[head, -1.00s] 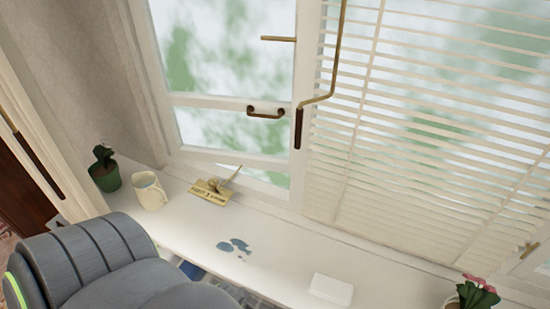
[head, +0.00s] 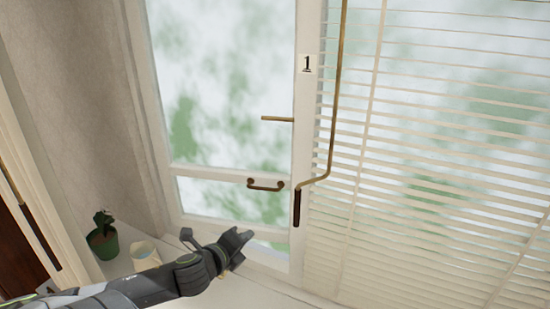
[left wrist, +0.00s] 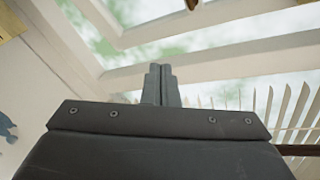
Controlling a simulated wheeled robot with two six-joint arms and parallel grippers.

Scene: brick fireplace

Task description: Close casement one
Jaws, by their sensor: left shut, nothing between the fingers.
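Casement one (head: 222,181), a white-framed window with a low cross rail, fills the left-centre of the head view. A black "1" (head: 306,63) marks the post at its right. A brass pull handle (head: 265,185) sits on the cross rail, and a brass lever (head: 278,119) is higher at its right side. My left gripper (head: 240,236) is shut and empty, in front of the casement's lower part and hiding some of its bottom rail. In the left wrist view, the closed fingertips (left wrist: 160,75) point toward white window bars (left wrist: 190,63); contact cannot be told. My right gripper is not in view.
A brass crank rod (head: 338,95) with a dark grip hangs beside the post. White blinds (head: 440,130) cover the window at right. A potted plant (head: 103,238) and a cream mug (head: 145,252) stand on the sill at left, the mug close to my arm.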

